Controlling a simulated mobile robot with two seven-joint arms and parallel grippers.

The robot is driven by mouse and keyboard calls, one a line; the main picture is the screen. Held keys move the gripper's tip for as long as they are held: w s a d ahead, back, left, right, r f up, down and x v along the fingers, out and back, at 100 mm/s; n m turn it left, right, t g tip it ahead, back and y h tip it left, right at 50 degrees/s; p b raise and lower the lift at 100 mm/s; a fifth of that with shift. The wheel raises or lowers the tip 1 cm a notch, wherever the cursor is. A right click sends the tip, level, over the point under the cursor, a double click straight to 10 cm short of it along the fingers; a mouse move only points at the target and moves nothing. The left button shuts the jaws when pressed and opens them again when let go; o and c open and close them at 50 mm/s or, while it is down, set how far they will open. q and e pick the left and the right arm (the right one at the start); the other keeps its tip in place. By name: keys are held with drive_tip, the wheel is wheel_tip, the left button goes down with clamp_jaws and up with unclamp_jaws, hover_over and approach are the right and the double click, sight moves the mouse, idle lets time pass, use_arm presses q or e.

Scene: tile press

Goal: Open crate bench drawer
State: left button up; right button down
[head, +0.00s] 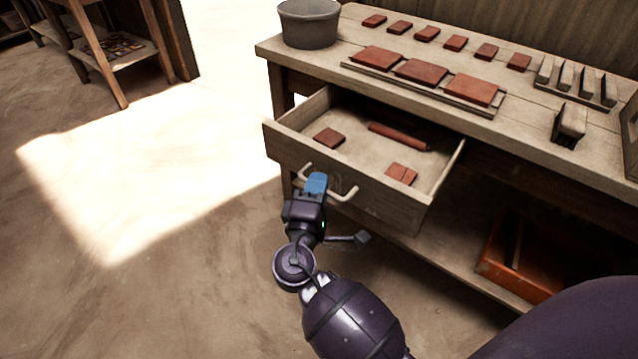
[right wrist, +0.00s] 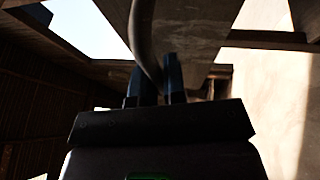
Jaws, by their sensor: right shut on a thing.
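The crate bench drawer (head: 290,128) is pulled out from the bench (head: 330,62), and its inside shows. It holds a red-brown tile at the left, a dark red roller-like bar at the back and small tiles at the right. My right gripper (head: 317,183) is at the drawer front, with its blue fingers shut on the pale curved handle (head: 346,194). In the right wrist view the handle (right wrist: 142,45) passes between the two dark blue fingers (right wrist: 157,82). My left gripper is not in view.
The bench top bears a grey bucket (head: 308,24), rows of red tiles (head: 421,71) and brushes or tools at the right. An orange crate (head: 510,267) sits on the lower shelf. Open floor (head: 170,240) lies to the left of the drawer.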

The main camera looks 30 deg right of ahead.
drive_tip(key=c, duration=1.2)
unclamp_jaws()
drive_tip(key=v, duration=1.1)
drive_tip(key=shift+d, duration=0.1)
